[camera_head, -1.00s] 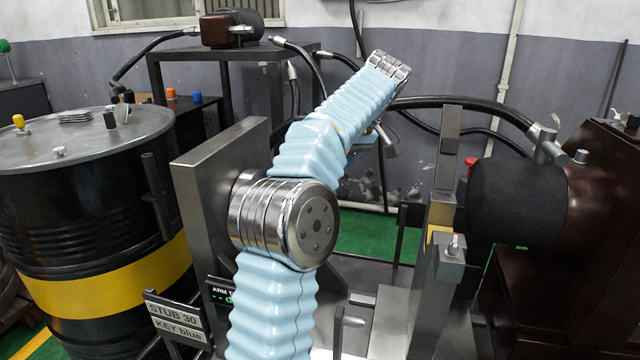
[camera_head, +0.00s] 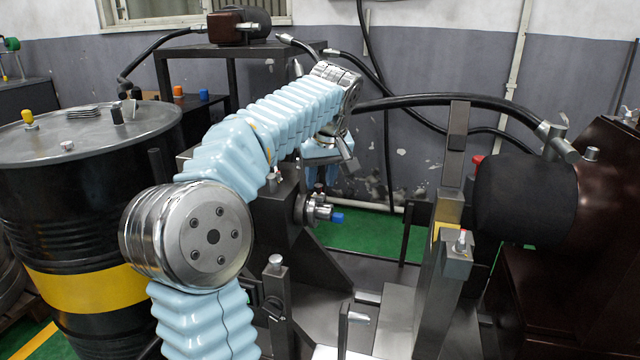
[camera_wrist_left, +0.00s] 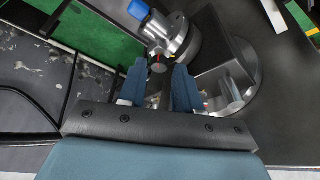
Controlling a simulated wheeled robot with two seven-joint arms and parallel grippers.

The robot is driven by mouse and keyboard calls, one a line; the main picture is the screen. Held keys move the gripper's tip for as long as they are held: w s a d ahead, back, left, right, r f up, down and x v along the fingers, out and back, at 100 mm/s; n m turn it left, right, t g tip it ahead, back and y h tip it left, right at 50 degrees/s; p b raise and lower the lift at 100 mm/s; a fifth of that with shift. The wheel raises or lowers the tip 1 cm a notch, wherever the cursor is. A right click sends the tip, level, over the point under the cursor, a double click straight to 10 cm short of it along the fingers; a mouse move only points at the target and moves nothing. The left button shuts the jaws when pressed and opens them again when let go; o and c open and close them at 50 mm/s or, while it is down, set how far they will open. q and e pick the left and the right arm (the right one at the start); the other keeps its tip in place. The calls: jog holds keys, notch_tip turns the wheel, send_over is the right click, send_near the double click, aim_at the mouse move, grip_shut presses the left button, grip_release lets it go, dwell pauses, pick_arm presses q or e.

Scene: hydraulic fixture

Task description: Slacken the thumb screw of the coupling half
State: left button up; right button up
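The coupling half (camera_head: 318,211), a silver fitting with a blue end, sticks out of a dark upright block. In the left wrist view the coupling half (camera_wrist_left: 178,38) lies just beyond my fingertips, its blue end at the upper left. A small dark part with a red mark (camera_wrist_left: 158,66), seemingly the thumb screw, shows near the fingertips. My left gripper (camera_wrist_left: 160,76) has two blue fingers apart, with no clear contact on that part. In the head view my left gripper (camera_head: 319,180) hangs above the coupling half, partly hidden by my wrist. My right gripper is out of view.
A black drum with a yellow band (camera_head: 85,285) stands at the left. A grey post with a yellow block (camera_head: 447,215) and a dark red machine with a black cylinder (camera_head: 520,200) stand at the right. Black hoses (camera_head: 440,99) arch behind. Green floor (camera_head: 365,234) shows between.

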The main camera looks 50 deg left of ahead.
pick_arm(q)
jog(key=shift+x, duration=0.8)
grip_shut()
jog(key=shift+n, duration=0.4)
jog(key=shift+w+n+g+p, duration=0.15)
jog(key=shift+n+g+p, duration=0.35)
jog(key=shift+n, duration=0.4)
jog(key=n, duration=0.1)
jog(key=n+g, duration=0.1)
jog(key=n, duration=0.2)
jog(key=shift+w+n+g, duration=0.25)
jog(key=shift+n+g, duration=0.15)
